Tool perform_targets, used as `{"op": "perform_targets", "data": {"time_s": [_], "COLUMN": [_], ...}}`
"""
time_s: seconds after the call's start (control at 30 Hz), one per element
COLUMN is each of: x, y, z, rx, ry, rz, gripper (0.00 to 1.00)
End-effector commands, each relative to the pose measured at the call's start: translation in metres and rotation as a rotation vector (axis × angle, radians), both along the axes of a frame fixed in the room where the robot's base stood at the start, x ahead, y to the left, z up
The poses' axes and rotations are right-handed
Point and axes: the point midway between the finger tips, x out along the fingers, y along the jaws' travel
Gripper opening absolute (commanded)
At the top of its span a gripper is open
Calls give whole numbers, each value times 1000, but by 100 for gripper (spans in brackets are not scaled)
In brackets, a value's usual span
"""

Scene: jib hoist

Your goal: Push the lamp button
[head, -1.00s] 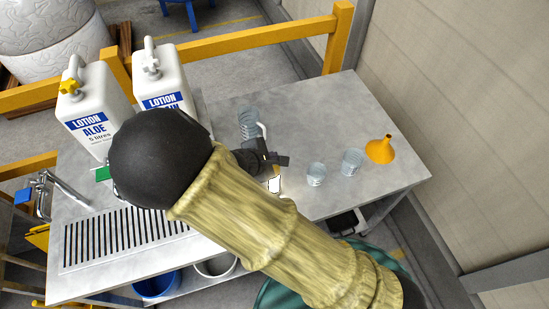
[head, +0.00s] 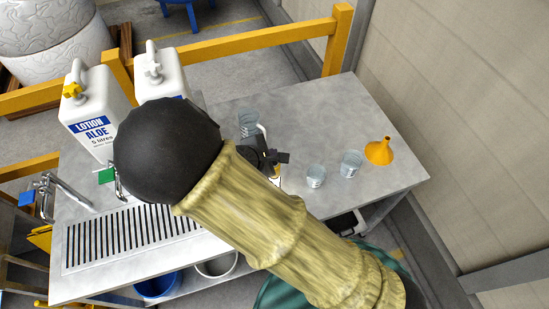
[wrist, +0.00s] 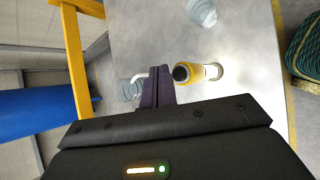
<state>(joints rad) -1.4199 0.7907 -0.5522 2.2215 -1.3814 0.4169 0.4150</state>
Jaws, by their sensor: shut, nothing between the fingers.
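The lamp is a small yellow and white cylinder (wrist: 200,73) in the wrist view, with a dark round end (wrist: 181,73) facing my gripper side. I cannot tell whether that dark end is the button. In the head view my arm hides nearly all of the lamp. My gripper (wrist: 160,80) is shut and empty, its dark fingers close beside the lamp's dark end. I see no clear contact, and the height gap is hard to judge. In the head view the gripper (head: 274,158) is above the grey table (head: 315,105), partly behind my arm.
A clear jug (head: 248,123) with a white handle stands close behind my gripper. Two clear cups (head: 316,176) (head: 351,164) and an orange funnel (head: 379,151) stand to the right. White lotion jugs (head: 93,108) and a slotted drain (head: 125,236) are at the left. A yellow rail (head: 230,47) runs behind.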

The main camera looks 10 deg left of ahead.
Motion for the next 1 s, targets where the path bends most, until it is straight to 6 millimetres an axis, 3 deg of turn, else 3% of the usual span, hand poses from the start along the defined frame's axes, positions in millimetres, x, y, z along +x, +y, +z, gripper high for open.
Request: {"op": "perform_targets", "data": {"time_s": [0.5, 0.87, 1.0], "x": [0, 0, 3], "y": [0, -1, -16], "z": [42, 42, 42], "rx": [0, 3, 33], "ry": [1, 3, 21], "rz": [-1, -7, -74], "gripper": [0, 0, 0]}}
